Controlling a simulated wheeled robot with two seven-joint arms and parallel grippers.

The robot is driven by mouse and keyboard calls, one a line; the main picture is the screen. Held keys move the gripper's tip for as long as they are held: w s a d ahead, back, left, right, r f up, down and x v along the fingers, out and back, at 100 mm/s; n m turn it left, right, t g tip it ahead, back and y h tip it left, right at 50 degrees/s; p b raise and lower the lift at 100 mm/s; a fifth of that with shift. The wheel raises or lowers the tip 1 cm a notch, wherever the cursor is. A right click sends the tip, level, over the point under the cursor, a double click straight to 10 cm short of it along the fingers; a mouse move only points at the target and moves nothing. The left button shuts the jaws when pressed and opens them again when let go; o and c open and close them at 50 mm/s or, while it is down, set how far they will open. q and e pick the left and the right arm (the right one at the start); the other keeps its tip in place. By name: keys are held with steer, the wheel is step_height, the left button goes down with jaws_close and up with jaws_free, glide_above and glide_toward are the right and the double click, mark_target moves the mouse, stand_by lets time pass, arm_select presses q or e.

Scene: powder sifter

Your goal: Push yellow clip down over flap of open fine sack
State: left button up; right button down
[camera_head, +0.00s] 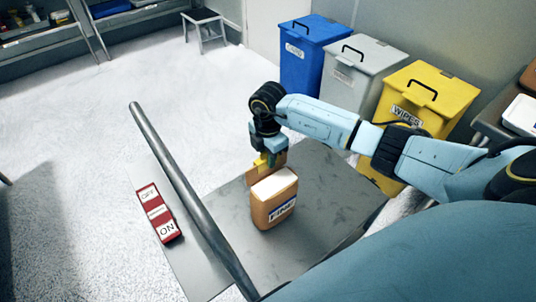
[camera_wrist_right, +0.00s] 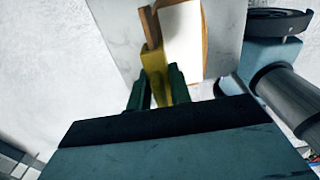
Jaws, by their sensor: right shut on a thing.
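The open fine sack (camera_head: 262,210) is a brown block-shaped bag with a "FINE" label, standing upright on the grey table. Its open top shows white contents, and its brown flap (camera_head: 251,177) rises at the back left edge. My right gripper (camera_head: 269,156) points down above the flap, shut on the yellow clip (camera_head: 261,161). In the right wrist view the clip (camera_wrist_right: 153,62) sits between my green fingertips (camera_wrist_right: 158,88), with its far end at the brown flap (camera_wrist_right: 149,26). I cannot tell how far the clip is over the flap. My left gripper is not in view.
The table (camera_head: 325,215) is otherwise clear around the sack. A grey rail (camera_head: 180,180) runs along its left, with a red ON/OFF switch panel (camera_head: 157,213) beyond. Blue (camera_head: 310,50), grey (camera_head: 352,80) and yellow (camera_head: 430,97) bins stand behind my right arm.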

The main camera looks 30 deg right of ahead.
steer(key=c, duration=1.2)
jaws_free()
steer(key=shift+r, duration=0.1)
steer(key=shift+r, duration=0.3)
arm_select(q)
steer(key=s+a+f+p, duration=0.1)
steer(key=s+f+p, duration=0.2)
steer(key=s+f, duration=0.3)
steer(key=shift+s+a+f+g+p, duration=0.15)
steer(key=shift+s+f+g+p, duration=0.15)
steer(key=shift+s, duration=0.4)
arm_select(e)
step_height(320, 180, up, 12)
steer(key=shift+r, duration=0.25)
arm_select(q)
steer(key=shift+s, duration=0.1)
arm_select(e)
steer(key=shift+s, duration=0.1)
